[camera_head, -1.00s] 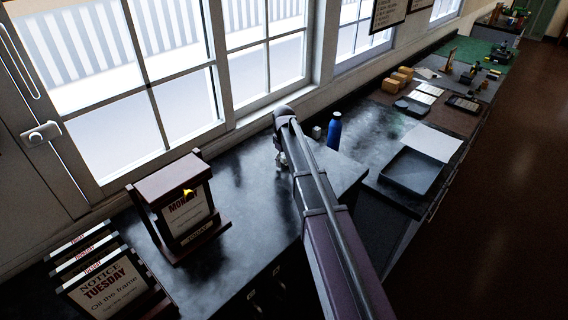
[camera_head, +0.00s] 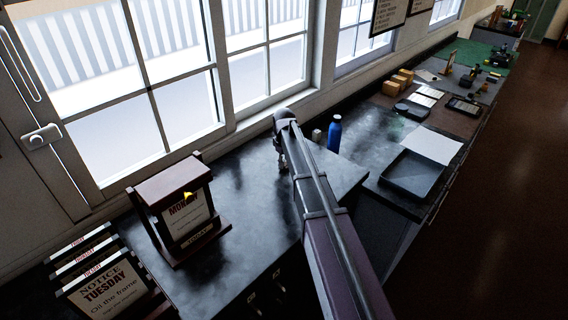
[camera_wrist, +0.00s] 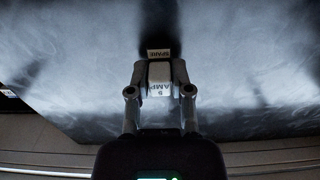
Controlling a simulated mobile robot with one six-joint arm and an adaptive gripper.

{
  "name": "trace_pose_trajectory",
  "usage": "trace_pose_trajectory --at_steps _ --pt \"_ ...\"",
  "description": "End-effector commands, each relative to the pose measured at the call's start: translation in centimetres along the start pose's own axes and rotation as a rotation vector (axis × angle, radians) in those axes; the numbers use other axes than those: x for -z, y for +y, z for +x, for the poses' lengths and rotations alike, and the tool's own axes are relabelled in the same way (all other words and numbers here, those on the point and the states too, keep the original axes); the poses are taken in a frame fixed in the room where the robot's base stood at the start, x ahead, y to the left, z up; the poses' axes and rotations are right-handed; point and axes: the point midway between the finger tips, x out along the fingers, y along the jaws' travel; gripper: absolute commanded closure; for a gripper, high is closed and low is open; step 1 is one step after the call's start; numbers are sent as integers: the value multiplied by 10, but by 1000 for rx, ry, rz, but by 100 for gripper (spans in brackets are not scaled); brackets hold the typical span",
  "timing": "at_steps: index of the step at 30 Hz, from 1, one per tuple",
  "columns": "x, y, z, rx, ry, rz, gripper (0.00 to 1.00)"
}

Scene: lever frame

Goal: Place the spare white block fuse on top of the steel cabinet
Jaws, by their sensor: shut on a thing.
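The white block fuse (camera_wrist: 159,73), marked "5 AMP", is between the two fingers of my gripper (camera_wrist: 160,88) in the wrist view. My gripper is shut on it. A small white "SPARE" label (camera_wrist: 159,53) shows just beyond the block; I cannot tell if it is on the block or the surface. In the head view my gripper (camera_head: 283,166) is partly hidden by my arm, over a dark-topped cabinet (camera_head: 245,215) with handles on its front. This looks like the steel cabinet. I cannot tell whether the block touches the top.
A blue bottle (camera_head: 334,133) and a small pale block (camera_head: 317,135) stand right of my gripper. A wooden frame with a Monday sign (camera_head: 185,215) and Tuesday notice boards (camera_head: 105,290) stand left. A dark tray (camera_head: 411,175) lies right. The dark top between is clear.

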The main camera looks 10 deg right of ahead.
Motion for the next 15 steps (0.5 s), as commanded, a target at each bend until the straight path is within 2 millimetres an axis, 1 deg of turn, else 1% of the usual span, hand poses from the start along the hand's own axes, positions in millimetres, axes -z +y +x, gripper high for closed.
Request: trace_pose_trajectory --at_steps 8,15 --pt "0 0 -12 0 0 0 100" --pt "0 0 -32 0 0 0 100"
